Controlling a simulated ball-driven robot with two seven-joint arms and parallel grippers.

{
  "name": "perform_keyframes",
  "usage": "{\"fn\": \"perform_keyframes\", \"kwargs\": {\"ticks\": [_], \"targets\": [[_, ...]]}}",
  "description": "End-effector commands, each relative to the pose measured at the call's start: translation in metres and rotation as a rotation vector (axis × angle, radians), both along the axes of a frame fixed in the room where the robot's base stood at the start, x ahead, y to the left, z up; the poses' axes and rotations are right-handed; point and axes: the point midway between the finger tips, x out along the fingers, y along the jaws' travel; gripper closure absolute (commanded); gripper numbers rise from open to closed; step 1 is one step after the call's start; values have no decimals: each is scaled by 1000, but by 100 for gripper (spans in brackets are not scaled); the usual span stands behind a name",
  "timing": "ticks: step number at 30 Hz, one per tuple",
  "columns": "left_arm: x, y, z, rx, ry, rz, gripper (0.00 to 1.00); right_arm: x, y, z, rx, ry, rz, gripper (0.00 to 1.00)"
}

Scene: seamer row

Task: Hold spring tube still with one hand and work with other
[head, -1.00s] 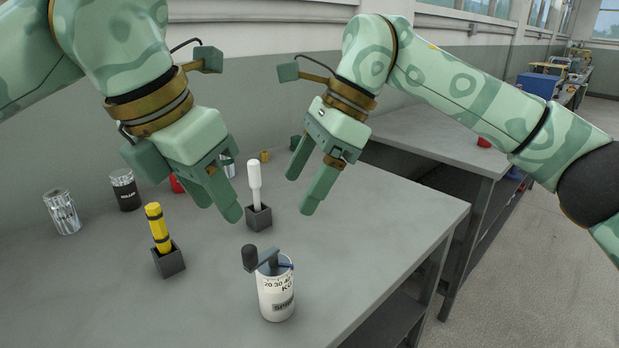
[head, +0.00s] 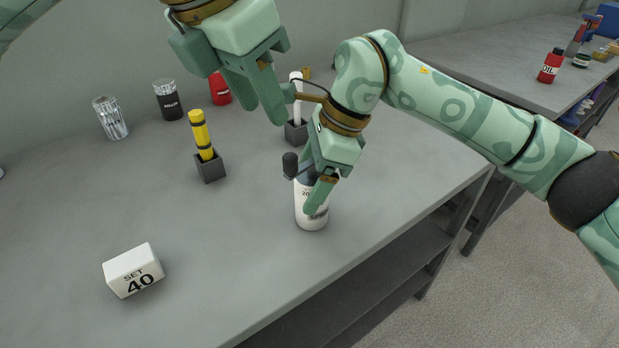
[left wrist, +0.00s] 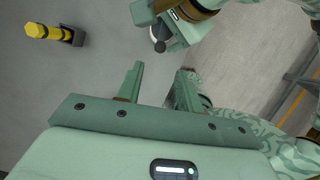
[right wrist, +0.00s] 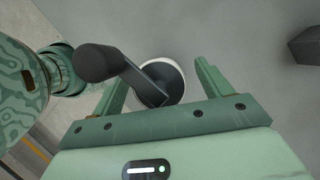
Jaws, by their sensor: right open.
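The spring tube (head: 311,215) is a white upright cylinder with printed figures, standing on the bench. A grey crank with a dark knob (head: 290,164) sits on its top; crank and knob (right wrist: 97,62) also show in the right wrist view. My right gripper (head: 308,190) is open at the tube, one finger in front of it. In the right wrist view the tube's top (right wrist: 178,80) lies between the spread fingers; I cannot tell whether they touch it. My left gripper (head: 274,104) is open and empty, above and behind the tube. A white block marked SET 40 (head: 134,271) lies at the front left.
A yellow and black stick (head: 201,135) stands in a dark holder, and a white-handled tool (head: 297,98) in another. Behind are a silver jar (head: 111,118), a black can (head: 168,100) and a red can (head: 219,89). The bench's right edge is near the tube.

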Motion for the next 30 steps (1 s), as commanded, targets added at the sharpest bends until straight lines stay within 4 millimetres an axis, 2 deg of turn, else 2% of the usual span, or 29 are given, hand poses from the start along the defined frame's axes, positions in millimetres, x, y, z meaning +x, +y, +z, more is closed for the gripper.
{"fn": "perform_keyframes", "kwargs": {"ticks": [11,16,17,18,19,21,23,26,30], "targets": [[0,0,0,0,0,0,64,0,2,-6,0,-1,0,22],[0,0,0,0,0,0,64,0,2,-6,0,-1,0,70],[0,0,0,0,0,0,64,0,2,-6,0,0,0,75],[0,0,0,0,0,0,64,0,2,-6,0,0,0,75],[0,0,0,0,0,0,59,0,2,-6,0,0,0,75],[0,0,-4,0,10,1,59,0,2,-6,0,0,0,75],[1,1,-14,0,36,2,59,0,2,-6,0,0,0,75],[4,9,-45,-16,123,22,59,0,2,-6,0,0,0,75],[1,29,-105,-115,353,71,59,0,2,-6,0,0,0,75]]}}
